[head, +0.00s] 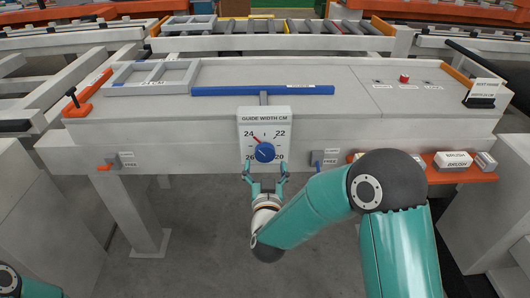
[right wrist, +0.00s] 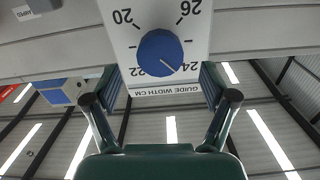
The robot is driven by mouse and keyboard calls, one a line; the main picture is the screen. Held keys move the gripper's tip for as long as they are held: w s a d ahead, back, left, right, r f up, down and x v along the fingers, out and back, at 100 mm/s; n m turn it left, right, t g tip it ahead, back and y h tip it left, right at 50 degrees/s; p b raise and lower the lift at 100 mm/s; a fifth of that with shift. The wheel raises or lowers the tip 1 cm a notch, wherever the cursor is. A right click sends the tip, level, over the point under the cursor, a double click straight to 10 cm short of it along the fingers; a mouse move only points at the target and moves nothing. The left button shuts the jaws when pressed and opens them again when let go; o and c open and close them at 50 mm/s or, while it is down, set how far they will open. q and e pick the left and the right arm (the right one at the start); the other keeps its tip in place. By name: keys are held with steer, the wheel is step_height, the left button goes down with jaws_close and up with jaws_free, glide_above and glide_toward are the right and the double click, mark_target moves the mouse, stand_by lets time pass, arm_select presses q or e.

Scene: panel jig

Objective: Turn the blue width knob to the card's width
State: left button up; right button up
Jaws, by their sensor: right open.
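The blue width knob (head: 264,152) sits on the white dial plate (head: 282,114) on the front of the bench. The plate reads 24, 22, 26 and 20. A reddish pointer slants to the upper left, toward 24. In the right wrist view, the knob (right wrist: 160,53) appears upside down, its mark toward lower right. My right gripper (head: 265,172) is open, just below the knob, fingers to either side and apart from it. Its fingers also show in the right wrist view (right wrist: 160,96). The card (head: 484,92) stands at the right; its number is too small to read surely.
A blue bar (head: 262,90) lies on the bench top above the dial. A grey frame (head: 150,76) lies at left. A red button (head: 404,78) is at right. Small levers flank the dial. An orange shelf (head: 440,174) holds labelled brushes at lower right.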

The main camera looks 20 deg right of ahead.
mark_target(265, 156)
steer(key=x, duration=0.6)
steer(key=shift+w, duration=0.2)
steer(key=c, duration=1.2)
steer(key=shift+n+b, duration=0.4)
steer(key=shift+b, duration=0.05)
steer(key=o, duration=1.2)
steer(key=shift+s, duration=0.15)
